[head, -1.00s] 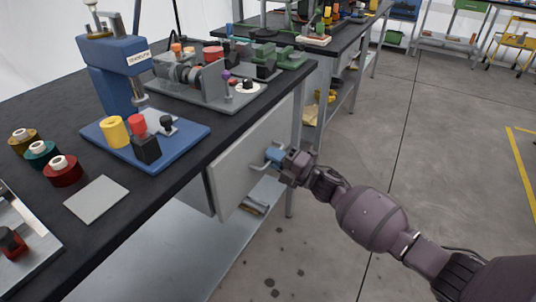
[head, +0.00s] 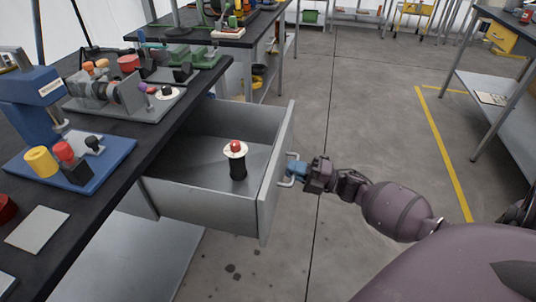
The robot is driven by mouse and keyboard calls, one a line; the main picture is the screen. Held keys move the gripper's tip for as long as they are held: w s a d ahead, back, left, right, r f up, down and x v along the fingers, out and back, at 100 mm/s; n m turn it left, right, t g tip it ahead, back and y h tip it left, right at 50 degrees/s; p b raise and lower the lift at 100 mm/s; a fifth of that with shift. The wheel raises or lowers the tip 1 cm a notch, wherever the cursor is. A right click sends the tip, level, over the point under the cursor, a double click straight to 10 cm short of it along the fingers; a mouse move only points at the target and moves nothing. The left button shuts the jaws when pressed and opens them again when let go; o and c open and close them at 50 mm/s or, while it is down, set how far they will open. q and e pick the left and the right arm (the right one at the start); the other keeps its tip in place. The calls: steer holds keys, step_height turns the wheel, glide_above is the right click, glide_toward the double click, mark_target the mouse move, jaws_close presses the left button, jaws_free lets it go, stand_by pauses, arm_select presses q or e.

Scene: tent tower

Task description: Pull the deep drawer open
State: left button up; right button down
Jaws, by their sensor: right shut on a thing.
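The deep drawer (head: 176,201) is grey metal and stands well out from under the dark bench top. Its front panel (head: 276,175) faces right and carries a bar handle (head: 286,182). My right gripper (head: 296,170) is shut on the handle, with its blue fingertips around the bar. Inside the drawer, a black cylinder with a white disc and a red knob (head: 237,160) stands upright. The drawer's far left end is hidden under the bench top. My left gripper is not in view.
The black bench top (head: 110,150) holds a blue press (head: 30,105), a grey fixture (head: 125,95) and a flat grey plate (head: 37,229) near its edge. A second bench (head: 215,38) stands behind. The floor (head: 370,120) right of the drawer is largely clear.

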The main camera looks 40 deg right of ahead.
steer(key=r+v, duration=0.2)
steer(key=v, duration=0.9)
steer(key=r+v, duration=0.2)
steer(key=v, duration=0.8)
steer(key=shift+p+v, duration=0.35)
steer(key=shift+v, duration=0.45)
steer(key=shift+r, duration=0.2)
steer(key=c, duration=1.2)
jaws_free()
steer(key=v, duration=1)
steer(key=shift+s+d+b, duration=0.25)
steer(key=shift+d+b, duration=0.05)
